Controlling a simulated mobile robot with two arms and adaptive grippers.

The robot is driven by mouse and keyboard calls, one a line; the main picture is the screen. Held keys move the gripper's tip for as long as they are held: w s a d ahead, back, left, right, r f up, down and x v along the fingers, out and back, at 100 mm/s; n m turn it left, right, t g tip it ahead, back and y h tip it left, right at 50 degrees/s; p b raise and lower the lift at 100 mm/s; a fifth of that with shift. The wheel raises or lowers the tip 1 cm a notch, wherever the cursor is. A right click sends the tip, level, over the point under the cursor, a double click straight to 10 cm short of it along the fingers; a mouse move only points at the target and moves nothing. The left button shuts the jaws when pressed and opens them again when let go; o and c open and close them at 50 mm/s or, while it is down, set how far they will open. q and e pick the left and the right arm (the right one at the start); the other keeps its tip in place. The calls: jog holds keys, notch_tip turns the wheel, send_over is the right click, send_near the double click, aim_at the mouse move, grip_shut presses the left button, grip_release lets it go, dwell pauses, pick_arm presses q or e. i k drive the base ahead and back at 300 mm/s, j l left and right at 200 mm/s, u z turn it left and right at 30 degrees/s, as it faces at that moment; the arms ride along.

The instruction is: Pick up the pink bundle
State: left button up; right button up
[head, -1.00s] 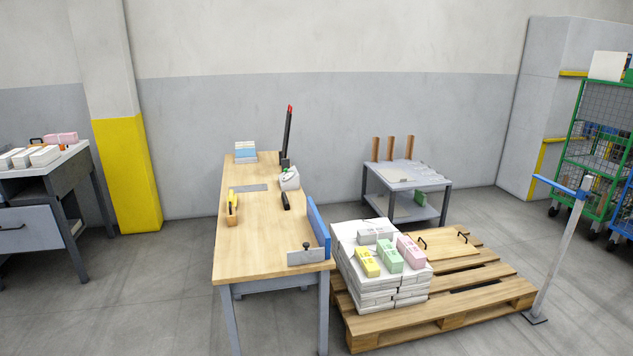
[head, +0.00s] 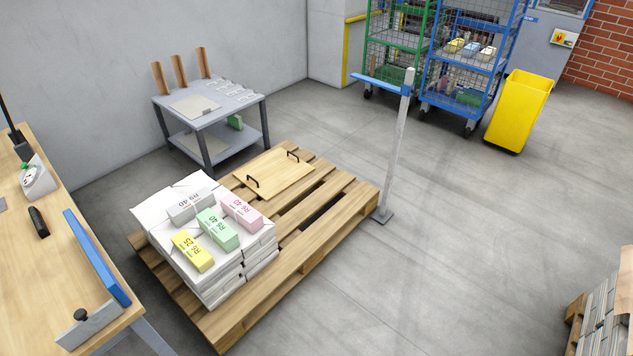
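The pink bundle (head: 241,212) lies on top of a stack of white paper bundles (head: 165,205) on a wooden pallet (head: 318,232). It is at the right of a small group on the stack. A green bundle (head: 217,229) lies beside it at the front left, a grey bundle (head: 191,205) at the back left, and a yellow bundle (head: 193,251) nearer the front. Neither of my grippers is in view.
A wooden workbench (head: 40,260) with a blue fence (head: 97,257) stands at the left. A wooden board with handles (head: 273,175) lies on the pallet. A post with a blue arm (head: 397,150) stands by the pallet's right corner. Floor to the right (head: 460,240) is clear.

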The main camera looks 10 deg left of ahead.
aim_at(248, 218)
jog(key=i+l+z, duration=0.1)
jog(key=i+z, duration=0.25)
jog(key=i, duration=0.45)
jog(key=i+j+z, duration=0.1)
jog(key=i+z, duration=0.2)
jog(key=i, duration=0.5)
jog(key=i+u, duration=0.25)
jog(key=i, duration=0.15)
jog(key=i+l+u, duration=0.25)
jog(key=i, duration=0.2)
jog(key=j, duration=0.1)
